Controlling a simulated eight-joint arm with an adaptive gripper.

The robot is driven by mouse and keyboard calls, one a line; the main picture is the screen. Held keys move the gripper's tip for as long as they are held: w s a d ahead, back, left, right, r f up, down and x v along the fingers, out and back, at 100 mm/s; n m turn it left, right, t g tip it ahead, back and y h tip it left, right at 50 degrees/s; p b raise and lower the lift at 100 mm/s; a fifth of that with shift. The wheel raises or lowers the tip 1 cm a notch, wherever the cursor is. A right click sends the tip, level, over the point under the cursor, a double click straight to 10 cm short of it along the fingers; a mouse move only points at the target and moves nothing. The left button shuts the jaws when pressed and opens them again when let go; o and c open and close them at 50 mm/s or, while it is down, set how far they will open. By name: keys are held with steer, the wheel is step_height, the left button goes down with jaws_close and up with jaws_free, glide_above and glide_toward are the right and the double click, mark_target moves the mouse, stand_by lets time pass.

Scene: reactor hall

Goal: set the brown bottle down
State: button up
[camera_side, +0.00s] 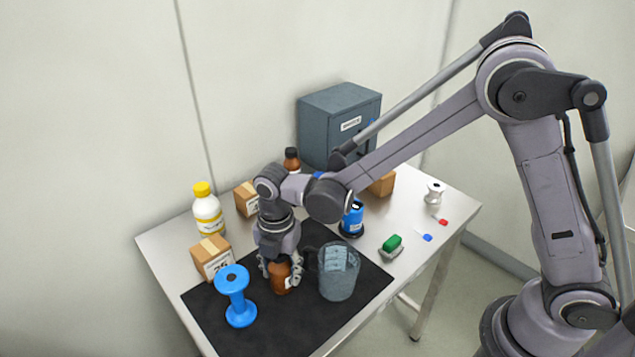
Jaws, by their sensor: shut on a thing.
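The brown bottle (281,277) is upright between the fingers of my gripper (281,269), over the black mat (267,325). My gripper points down and is shut on the bottle, hiding its upper part. Whether its base touches the mat I cannot tell. A second brown bottle with a dark cap (292,160) stands at the back of the table, partly hidden by my arm.
A clear grey beaker (339,272) stands close right of the gripper. A blue spool-shaped object (236,296) and a cardboard box (211,258) are to the left. A yellow-capped white bottle (208,212) stands behind. The mat's front is clear.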

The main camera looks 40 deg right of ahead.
steer(key=shift+f, duration=0.15)
steer(key=o, duration=1.4)
step_height(320, 180, up, 12)
steer(key=shift+f, duration=0.1)
steer(key=shift+d+r, duration=0.25)
steer(key=shift+r, duration=0.15)
steer(key=s+d+r+m+t, duration=0.1)
steer(key=s+d+m+t, duration=0.2)
steer(key=s+d+m, duration=0.3)
steer(key=s+d+r+m+t, duration=0.2)
steer(key=s+d+m+t, duration=0.2)
steer(key=d+m, duration=0.9)
steer(key=shift+s+m, duration=1)
steer(key=shift+m, duration=1.5)
